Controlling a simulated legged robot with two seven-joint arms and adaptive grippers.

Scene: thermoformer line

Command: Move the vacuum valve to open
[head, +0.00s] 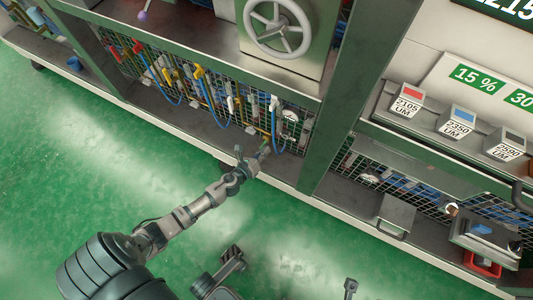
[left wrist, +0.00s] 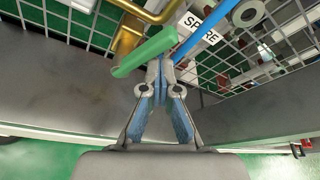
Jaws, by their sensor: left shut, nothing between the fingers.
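A green lever handle (left wrist: 145,52) lies just in front of my left gripper in the left wrist view, slanting up to the right, with a brass pipe beside it. It shows small and green in the head view (head: 265,148). No label naming the vacuum valve is readable, so I cannot tell whether this lever is its handle. My left gripper (left wrist: 166,66) is shut and empty, its tips close below the lever; contact is unclear. In the head view the left gripper (head: 260,155) reaches to the lower mesh panel.
A "SPARE" label (left wrist: 200,22) and a blue hose (left wrist: 208,24) are close to the lever. Red and yellow handles (head: 199,72) and hoses line the mesh leftward. A handwheel (head: 277,28) is above. A green post (head: 330,130) stands right of my left gripper. The green floor (head: 70,150) is open.

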